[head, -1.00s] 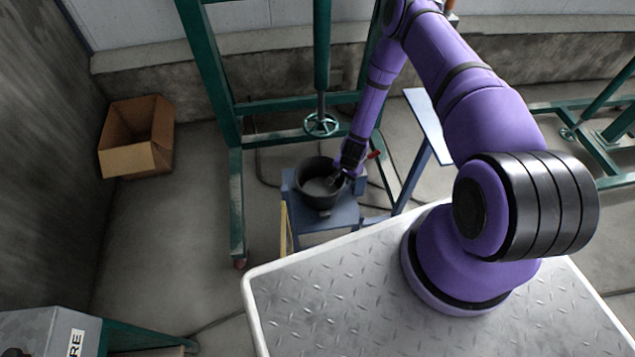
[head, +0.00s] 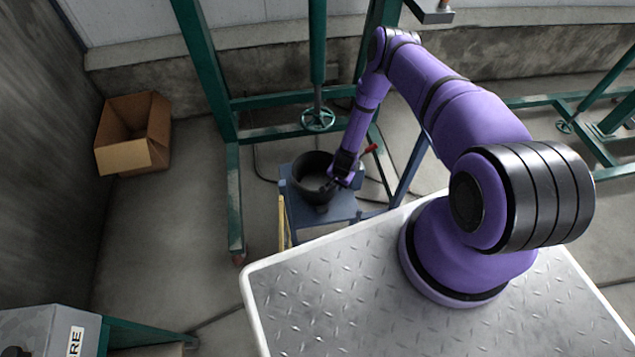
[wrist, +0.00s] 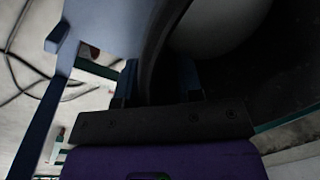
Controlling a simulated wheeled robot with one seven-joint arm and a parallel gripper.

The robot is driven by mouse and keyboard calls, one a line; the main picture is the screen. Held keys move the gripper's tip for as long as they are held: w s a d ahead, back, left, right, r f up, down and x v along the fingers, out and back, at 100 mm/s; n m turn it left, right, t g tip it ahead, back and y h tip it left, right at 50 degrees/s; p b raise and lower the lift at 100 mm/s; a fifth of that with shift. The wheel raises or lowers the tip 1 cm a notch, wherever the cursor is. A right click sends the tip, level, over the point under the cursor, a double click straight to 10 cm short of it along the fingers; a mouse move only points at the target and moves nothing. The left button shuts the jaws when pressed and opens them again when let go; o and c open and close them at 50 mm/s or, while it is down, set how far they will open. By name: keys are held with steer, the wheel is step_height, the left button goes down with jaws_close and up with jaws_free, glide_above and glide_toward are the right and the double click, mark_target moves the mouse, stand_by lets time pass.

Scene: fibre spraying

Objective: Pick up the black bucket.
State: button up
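The black bucket (head: 306,190) stands upright on a small blue stand (head: 335,211) in the head view. My gripper (head: 330,186) is at the right side of its rim, pointing down. In the wrist view the dark bucket wall (wrist: 157,50) passes between the two fingers of my gripper (wrist: 158,84). The fingers stand apart, one outside the wall and one inside. I see no clear grip on the wall; the fingertips are dark and partly hidden. A pale surface shows inside the bucket.
A green frame with a handwheel (head: 317,119) stands just behind the bucket. A red-tipped part (head: 371,149) is close to my wrist. An open cardboard box (head: 134,135) sits at left. A yellow piece (head: 283,222) stands beside the blue stand. Cables lie on the floor.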

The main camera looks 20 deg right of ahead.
jaws_close()
stand_by(1.4)
